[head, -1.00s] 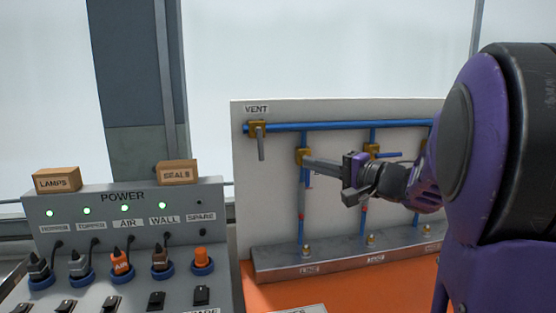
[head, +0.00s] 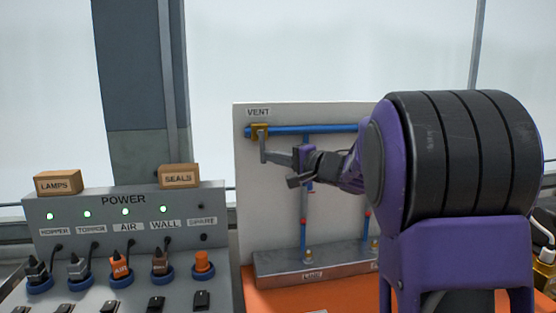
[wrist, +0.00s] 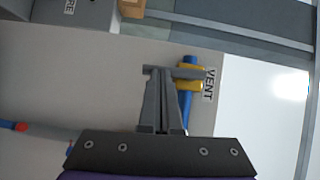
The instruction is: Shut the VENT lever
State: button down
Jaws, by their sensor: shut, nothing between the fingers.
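The VENT lever (head: 263,150) is a grey handle on a brass valve (head: 260,130), at the upper left of the white panel, under the VENT label (head: 258,112). It hangs straight down, crosswise to the horizontal blue pipe (head: 285,131). My gripper (head: 270,158) is shut and empty, pointing left, with its tips at the lever's lower part on its right side. In the wrist view the closed fingertips (wrist: 161,78) meet the grey lever (wrist: 185,72); whether they press on it I cannot tell.
A vertical blue pipe (head: 303,228) runs down the panel behind my gripper to a grey base (head: 285,264). The power box (head: 130,207) with plugs and switches stands at the left, with LAMPS (head: 58,183) and SEALS (head: 179,176) blocks on top. My arm hides the panel's right part.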

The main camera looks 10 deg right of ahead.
jog(key=shift+r, duration=0.15)
jog(key=p, duration=0.3)
jog(key=shift+w+a+r, duration=0.1)
jog(key=shift+w+a, duration=0.05)
jog(key=shift+a, duration=0.35)
jog(key=shift+p, duration=0.35)
jog(key=shift+f, duration=0.2)
